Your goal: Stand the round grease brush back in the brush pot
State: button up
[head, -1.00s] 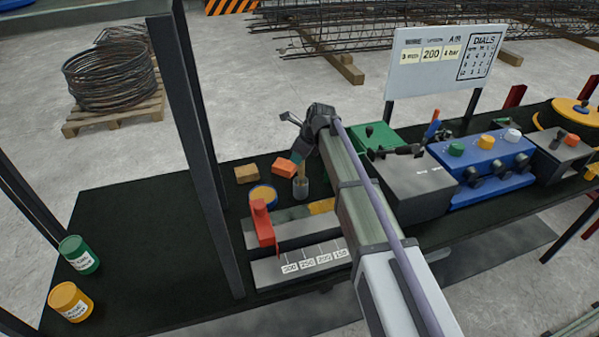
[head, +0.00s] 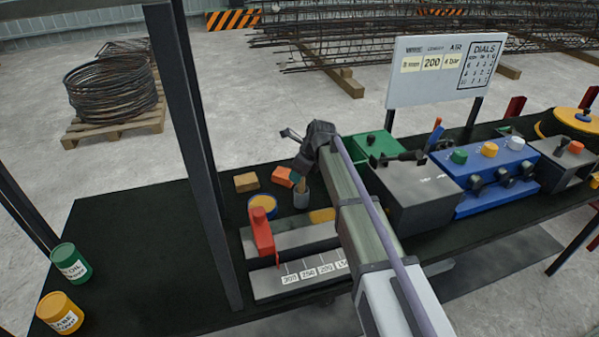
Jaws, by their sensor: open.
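The brush pot (head: 301,198) is a small grey-green cylinder standing upright on the dark bench, behind the grey tray with the red handle. A thin brownish shaft (head: 301,184), which looks like the round grease brush, shows at the pot's mouth. Its upper part is hidden by my gripper, and I cannot make out its bristles. My gripper (head: 296,150) is open at the end of the arm, just above the pot. One finger points out to the left and the other hangs down close to the shaft. I cannot tell whether they touch.
The red handle (head: 262,236) stands in front. Grey (head: 420,196) and blue (head: 497,176) boxes stand to the right.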

jog(key=p+v, duration=1.1)
jog(key=v, duration=0.1)
jog(key=shift+r, duration=0.15)
jog(key=s+d+n+h, duration=0.1)
jog(key=s+d+n, duration=0.5)
jog(key=s, duration=0.3)
jog(key=s+d+f+n+g+h, duration=0.1)
jog(key=s+d+n, duration=0.5)
jog(key=s+n, duration=0.3)
jog(key=s+d+n+h, duration=0.2)
jog(key=s+d+n, duration=0.4)
jog(key=s, duration=0.4)
jog(key=shift+f+n+g, duration=0.2)
jog(key=shift+n+g, duration=0.2)
jog(key=shift+n, duration=0.5)
jog(key=shift+f+b, duration=2.6)
jog(key=shift+f, duration=0.15)
